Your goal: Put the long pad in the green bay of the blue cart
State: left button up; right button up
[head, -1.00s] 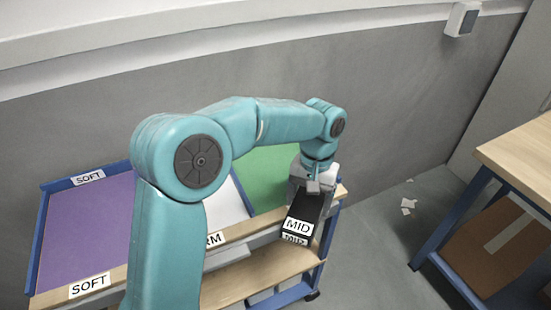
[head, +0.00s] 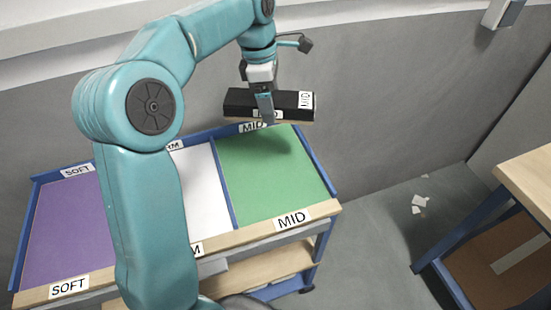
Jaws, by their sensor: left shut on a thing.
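The long pad (head: 285,103) is a black block with a pale underside and a white MID label on its right end. My left gripper (head: 265,110) is shut on it and holds it in the air, near the back edge of the cart's green bay. The blue cart (head: 320,172) has a purple bay, a white bay and a green bay (head: 270,180) on its top. The green bay is at the right, with MID labels at its front and back, and looks empty. A shadow falls on its back part. My right gripper is not in view.
The purple bay (head: 70,225) and the white bay (head: 205,195) lie left of the green one, behind my left arm. A wooden-topped table (head: 530,185) stands at the right. Paper scraps (head: 419,203) lie on the floor between cart and table. A grey wall is behind the cart.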

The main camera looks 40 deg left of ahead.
aim_at(271, 167)
pick_arm(q)
jog(key=shift+s+a+f, duration=0.1)
jog(key=shift+s+a, duration=0.05)
jog(key=shift+a, duration=0.1)
notch_tip(271, 167, down, 19)
jog(key=shift+s+d+f+b, duration=0.1)
jog(key=shift+s+f+b, duration=0.05)
jog(key=shift+b, duration=0.55)
jog(key=shift+f, duration=0.2)
jog(key=o, duration=1.3)
jog(key=shift+r, duration=0.25)
jog(key=r, duration=0.4)
jog(key=a+r, duration=0.1)
jog(key=r, duration=0.3)
jog(key=s+r, duration=0.1)
jog(key=r, duration=0.3)
jog(key=shift+s+a, duration=0.1)
jog(key=shift+a, duration=0.05)
